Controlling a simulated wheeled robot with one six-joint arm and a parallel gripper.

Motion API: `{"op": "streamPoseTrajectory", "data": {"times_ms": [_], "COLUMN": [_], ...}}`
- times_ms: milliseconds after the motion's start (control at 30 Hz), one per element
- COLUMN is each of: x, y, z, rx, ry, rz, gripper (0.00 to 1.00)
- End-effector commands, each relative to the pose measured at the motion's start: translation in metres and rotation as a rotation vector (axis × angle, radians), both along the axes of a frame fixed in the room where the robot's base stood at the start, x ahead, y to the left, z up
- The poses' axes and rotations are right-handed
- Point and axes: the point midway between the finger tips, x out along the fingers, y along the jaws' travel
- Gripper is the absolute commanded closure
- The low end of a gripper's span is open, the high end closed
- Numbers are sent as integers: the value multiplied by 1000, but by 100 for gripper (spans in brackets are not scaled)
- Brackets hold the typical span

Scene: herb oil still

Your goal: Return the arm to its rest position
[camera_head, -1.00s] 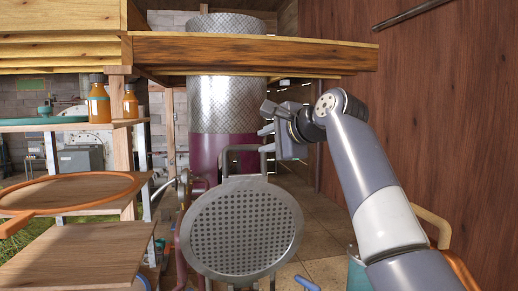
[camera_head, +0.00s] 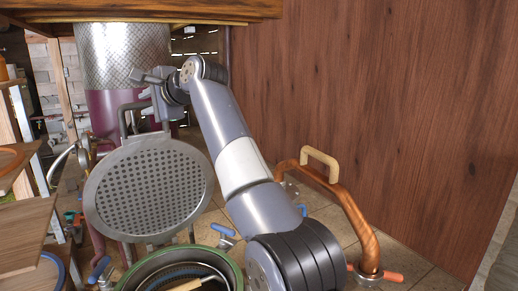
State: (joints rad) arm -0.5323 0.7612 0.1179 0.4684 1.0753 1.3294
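My gripper (camera_head: 146,100) is at the end of my raised grey and white arm, in the upper left of the head view. It is in front of the tall metal still column (camera_head: 122,55) and above the round perforated plate (camera_head: 148,190).
A green-rimmed pot (camera_head: 238,272) with a wooden-handled tool stands below the plate. A curved copper pipe (camera_head: 352,215) rises at the right by the wooden wall (camera_head: 370,110). Wooden shelves (camera_head: 22,235) are at the left. A wooden beam (camera_head: 150,14) crosses above.

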Motion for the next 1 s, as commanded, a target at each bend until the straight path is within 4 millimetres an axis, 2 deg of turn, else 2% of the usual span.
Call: {"op": "streamPoseTrajectory", "data": {"times_ms": [100,300,1000], "x": [9,19,15], "y": [14,27,22], "z": [-2,-9,-10], "rx": [0,-1,1], "ry": [1,1,-2], "rz": [2,1,0], "gripper": [75,75,75]}}
